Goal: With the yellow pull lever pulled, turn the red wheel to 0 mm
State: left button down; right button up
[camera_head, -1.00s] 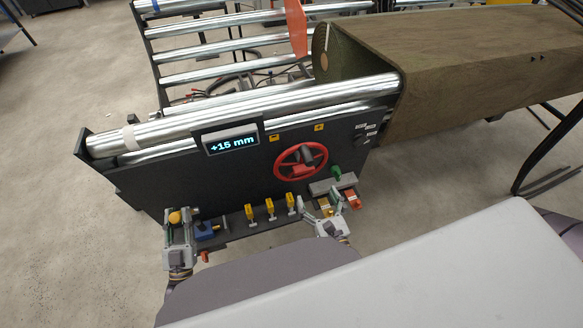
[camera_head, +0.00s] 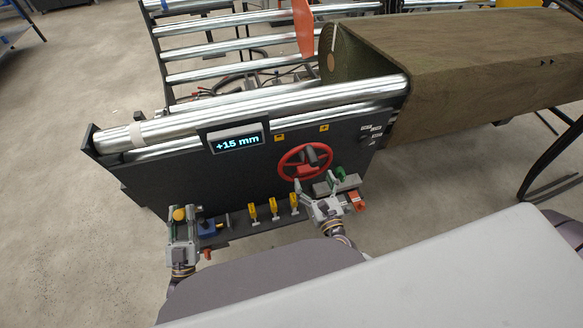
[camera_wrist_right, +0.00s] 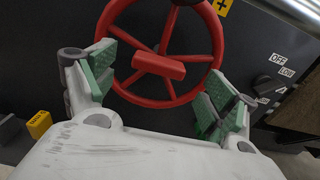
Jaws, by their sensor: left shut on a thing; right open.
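The red wheel (camera_head: 290,152) is on the dark side panel, and it fills the upper middle of the right wrist view (camera_wrist_right: 152,102). The display (camera_head: 237,144) reads +15 mm. My left gripper (camera_head: 184,222) is shut at the yellow pull lever, whose round knob (camera_head: 179,214) shows above the fingers; the grasp itself is partly hidden. My right gripper (camera_head: 314,188) is open just below and in front of the wheel. In the right wrist view its green-padded fingers (camera_wrist_right: 157,72) stand either side of the wheel's lower part, with no clear contact.
A blue part (camera_head: 208,226) is beside my left gripper.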

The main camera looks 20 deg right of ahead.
aim_at(310, 171)
jog(key=shift+w, duration=2.8)
jog(key=shift+c, duration=0.2)
jog(key=shift+d+r, duration=0.1)
jog(key=shift+r, duration=0.05)
jog(key=c, duration=1.4)
